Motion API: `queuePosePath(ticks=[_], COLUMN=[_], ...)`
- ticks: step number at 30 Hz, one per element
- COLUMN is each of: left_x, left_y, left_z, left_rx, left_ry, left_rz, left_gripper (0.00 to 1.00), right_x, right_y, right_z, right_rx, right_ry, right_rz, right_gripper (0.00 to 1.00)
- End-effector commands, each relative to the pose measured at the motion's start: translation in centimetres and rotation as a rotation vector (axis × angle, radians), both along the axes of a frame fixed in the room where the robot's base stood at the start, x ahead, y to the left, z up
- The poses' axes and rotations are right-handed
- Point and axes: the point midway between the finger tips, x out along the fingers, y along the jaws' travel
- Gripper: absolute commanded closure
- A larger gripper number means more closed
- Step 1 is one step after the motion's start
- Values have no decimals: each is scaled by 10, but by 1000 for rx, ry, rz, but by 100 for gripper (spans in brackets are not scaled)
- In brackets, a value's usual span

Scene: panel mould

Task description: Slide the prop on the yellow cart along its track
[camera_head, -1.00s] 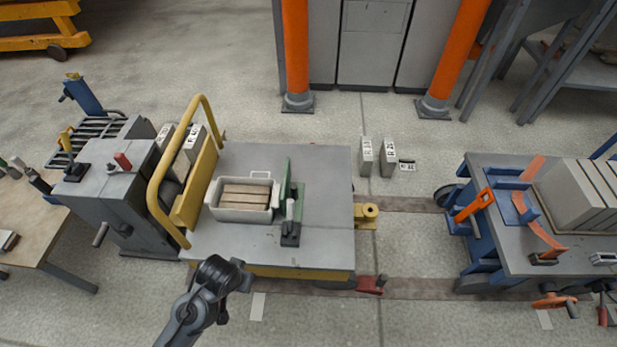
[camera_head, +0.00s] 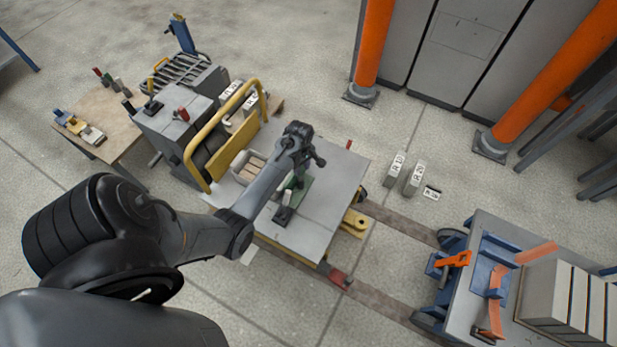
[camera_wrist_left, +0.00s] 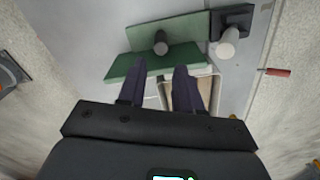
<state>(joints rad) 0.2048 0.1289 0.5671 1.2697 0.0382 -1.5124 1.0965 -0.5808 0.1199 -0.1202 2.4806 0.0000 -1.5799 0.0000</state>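The yellow cart (camera_head: 322,222) has a grey deck and a yellow push bar (camera_head: 207,125). On the deck stands a green prop (camera_head: 298,192), partly hidden by my left arm. In the left wrist view the prop (camera_wrist_left: 155,64) shows as green plates with a grey round knob (camera_wrist_left: 161,43). Beside it is a dark block with a pale peg (camera_wrist_left: 228,42). My left gripper (camera_head: 318,160) is above the cart. In the left wrist view its two dark fingers (camera_wrist_left: 160,80) are apart, with nothing seen between them but the green edge and tray behind. My right gripper is out of view.
A white tray (camera_head: 240,172) with wooden pieces sits on the deck, partly behind my arm. Rails (camera_head: 395,222) run along the floor to a blue cart (camera_head: 470,275) with pale panels. Labelled grey blocks (camera_head: 396,168) stand on the floor. Orange posts (camera_head: 372,50) rise behind.

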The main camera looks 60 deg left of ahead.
Motion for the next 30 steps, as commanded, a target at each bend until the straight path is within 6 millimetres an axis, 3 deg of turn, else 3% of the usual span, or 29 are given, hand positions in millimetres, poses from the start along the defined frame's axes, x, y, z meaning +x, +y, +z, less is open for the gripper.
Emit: queuePosePath(ticks=[9,15,21,30], left_x=[0,0,0,0], left_y=[0,0,0,0], left_z=[-55,-82,-95,-97], left_rx=[0,1,1,1], left_ry=[1,0,-1,-1], left_rz=[-3,-4,-3,-3], left_gripper=[66,66,66,66], right_x=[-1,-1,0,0], right_y=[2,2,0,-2], right_z=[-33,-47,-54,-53], right_rx=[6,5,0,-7], right_ry=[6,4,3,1], right_rz=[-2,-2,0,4], right_gripper=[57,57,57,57])
